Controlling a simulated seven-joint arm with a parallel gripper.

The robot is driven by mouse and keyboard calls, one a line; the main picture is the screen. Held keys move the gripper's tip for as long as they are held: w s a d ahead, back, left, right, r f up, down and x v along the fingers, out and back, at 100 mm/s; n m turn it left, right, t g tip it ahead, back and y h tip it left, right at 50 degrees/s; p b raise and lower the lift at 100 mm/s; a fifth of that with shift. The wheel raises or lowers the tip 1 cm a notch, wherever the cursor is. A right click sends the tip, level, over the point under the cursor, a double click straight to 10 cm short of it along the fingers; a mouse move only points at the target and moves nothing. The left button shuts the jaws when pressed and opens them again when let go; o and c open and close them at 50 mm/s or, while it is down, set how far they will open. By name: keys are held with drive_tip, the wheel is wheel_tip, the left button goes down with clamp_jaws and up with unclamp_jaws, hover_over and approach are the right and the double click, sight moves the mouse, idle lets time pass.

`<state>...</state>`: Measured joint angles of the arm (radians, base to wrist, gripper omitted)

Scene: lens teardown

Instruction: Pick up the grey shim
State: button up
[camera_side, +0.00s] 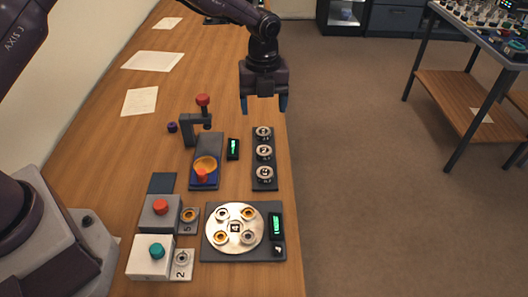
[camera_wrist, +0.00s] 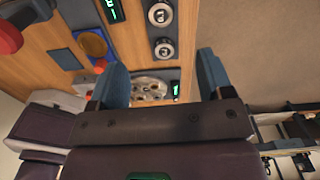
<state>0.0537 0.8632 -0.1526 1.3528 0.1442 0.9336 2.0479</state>
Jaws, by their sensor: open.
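My gripper (camera_side: 263,104) is open and empty, held above the far end of the dark rack (camera_side: 254,184), well clear of the parts. In the wrist view its blue fingers (camera_wrist: 160,78) stand apart. Several small grey rings show; I cannot tell which is the grey shim. A round silver plate (camera_side: 235,244) marked 4 carries grey rings (camera_side: 222,213) and gold rings (camera_side: 248,214). A grey ring (camera_side: 182,258) lies on a small plate marked 2. The rack holds silver round pieces (camera_side: 264,152).
Boxes with a red button (camera_side: 160,207) and a teal button (camera_side: 157,251) stand front left. Green displays (camera_side: 233,147) stand upright nearby. The table's right edge is close to the rack.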

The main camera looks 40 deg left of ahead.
sight(264, 150)
drive_tip(key=shift+m, duration=0.4)
wheel_tip(264, 150, down, 13)
drive_tip(key=shift+s+d, duration=0.1)
drive_tip(key=shift+d, duration=0.05)
drive_tip(key=shift+c, duration=0.2)
drive_tip(key=c, duration=0.9)
